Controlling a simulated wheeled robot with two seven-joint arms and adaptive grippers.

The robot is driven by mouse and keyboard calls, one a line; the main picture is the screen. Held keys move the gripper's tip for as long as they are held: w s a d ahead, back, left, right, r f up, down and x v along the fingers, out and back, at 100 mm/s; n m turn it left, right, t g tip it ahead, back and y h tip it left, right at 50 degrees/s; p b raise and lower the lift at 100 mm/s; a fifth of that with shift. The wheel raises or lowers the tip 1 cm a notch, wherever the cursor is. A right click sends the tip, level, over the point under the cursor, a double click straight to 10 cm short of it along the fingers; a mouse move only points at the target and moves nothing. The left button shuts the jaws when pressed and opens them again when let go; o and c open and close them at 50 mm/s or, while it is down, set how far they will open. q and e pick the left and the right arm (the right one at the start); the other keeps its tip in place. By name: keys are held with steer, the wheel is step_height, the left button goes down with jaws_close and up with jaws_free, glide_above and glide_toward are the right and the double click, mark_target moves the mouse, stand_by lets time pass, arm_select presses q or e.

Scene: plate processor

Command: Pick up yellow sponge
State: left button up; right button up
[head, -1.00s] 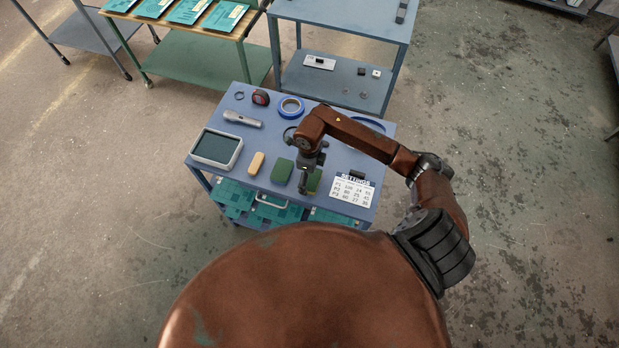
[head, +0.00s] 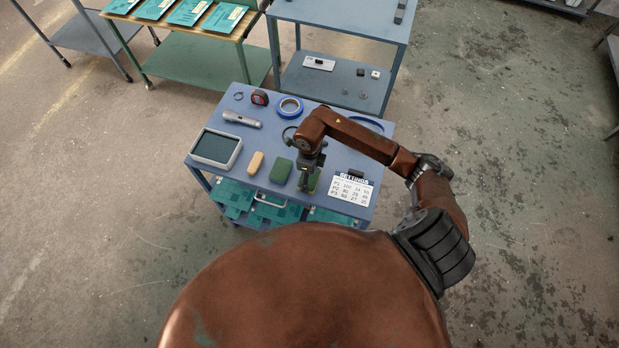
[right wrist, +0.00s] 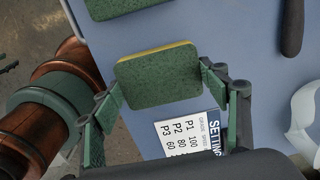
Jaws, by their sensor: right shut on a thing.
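A sponge with a green scouring top and a yellow layer under it (right wrist: 158,76) sits between the fingers of my right gripper (right wrist: 170,98) in the right wrist view. In the head view, the right gripper (head: 306,186) is over the front of the blue cart and hides most of this sponge (head: 315,181). The gripper is shut on the sponge. I cannot tell whether the sponge still touches the cart top. A second green-topped sponge (head: 281,171) lies just left of it, and a tan-yellow block (head: 255,163) lies farther left. My left gripper is not in view.
The blue cart (head: 232,182) also holds a grey-framed tray (head: 216,149), a flashlight (head: 241,119), blue tape (head: 289,107), a tape measure (head: 260,97) and a settings card (head: 352,189). Other tables stand behind it.

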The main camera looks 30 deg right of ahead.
steer(key=shift+w+r, duration=0.1)
steer(key=shift+r, duration=0.5)
arm_select(q)
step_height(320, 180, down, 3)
steer(key=b, duration=0.2)
steer(key=shift+b, duration=0.4)
arm_select(e)
steer(key=s+a+r, duration=0.7)
steer(key=a+r, duration=0.4)
steer(key=a, duration=0.1)
steer(key=shift+r, duration=0.4)
steer(key=shift+o, duration=0.3)
steer(key=shift+a, duration=0.1)
